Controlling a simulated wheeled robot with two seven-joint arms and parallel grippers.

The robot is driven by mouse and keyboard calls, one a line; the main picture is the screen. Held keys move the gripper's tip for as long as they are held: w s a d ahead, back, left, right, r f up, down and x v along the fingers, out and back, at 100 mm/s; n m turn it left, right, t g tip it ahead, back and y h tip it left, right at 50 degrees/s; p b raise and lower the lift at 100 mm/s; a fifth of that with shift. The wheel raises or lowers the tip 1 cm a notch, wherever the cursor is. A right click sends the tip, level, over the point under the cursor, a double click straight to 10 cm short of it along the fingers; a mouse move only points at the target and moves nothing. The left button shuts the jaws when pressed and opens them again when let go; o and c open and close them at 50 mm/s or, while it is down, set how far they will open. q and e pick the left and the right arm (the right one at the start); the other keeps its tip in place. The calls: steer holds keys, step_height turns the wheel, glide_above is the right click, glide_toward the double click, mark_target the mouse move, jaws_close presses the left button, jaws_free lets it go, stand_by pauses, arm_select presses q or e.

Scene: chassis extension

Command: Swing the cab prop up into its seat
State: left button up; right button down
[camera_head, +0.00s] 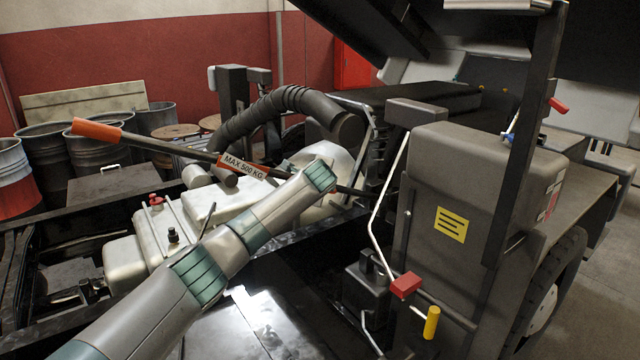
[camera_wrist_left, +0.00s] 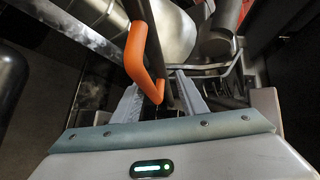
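The cab prop looks to be the long dark bar (camera_head: 190,151) with an orange end grip (camera_head: 97,128) and a "MAX 500 KG" label (camera_head: 243,167). It slants down to the right across the chassis, its right part passing behind my left wrist. My left gripper's fingers are hidden in the head view. In the left wrist view, my left gripper (camera_wrist_left: 158,92) has its fingers apart. A bent orange handle (camera_wrist_left: 138,55) and a dark rod reach between them; contact is not clear. My right gripper is not in view.
A dark cabinet with a yellow label (camera_head: 452,224) and red and yellow handles stands at right. The raised cab overhangs at top right, with a dark post below it. A ribbed hose (camera_head: 265,110) arches behind the bar. Silver tanks (camera_head: 155,235) lie below; metal drums stand at left.

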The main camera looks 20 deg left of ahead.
arm_select(q)
steer(key=shift+d+r, duration=0.2)
steer(key=shift+r, duration=0.2)
steer(key=shift+s+d+r+b, duration=0.1)
steer(key=shift+s+d+b, duration=0.05)
steer(key=shift+s+b, duration=0.25)
steer(key=b+v, duration=0.6)
steer(key=v, duration=1)
steer(key=shift+s+b, duration=0.2)
steer(key=shift+b, duration=0.2)
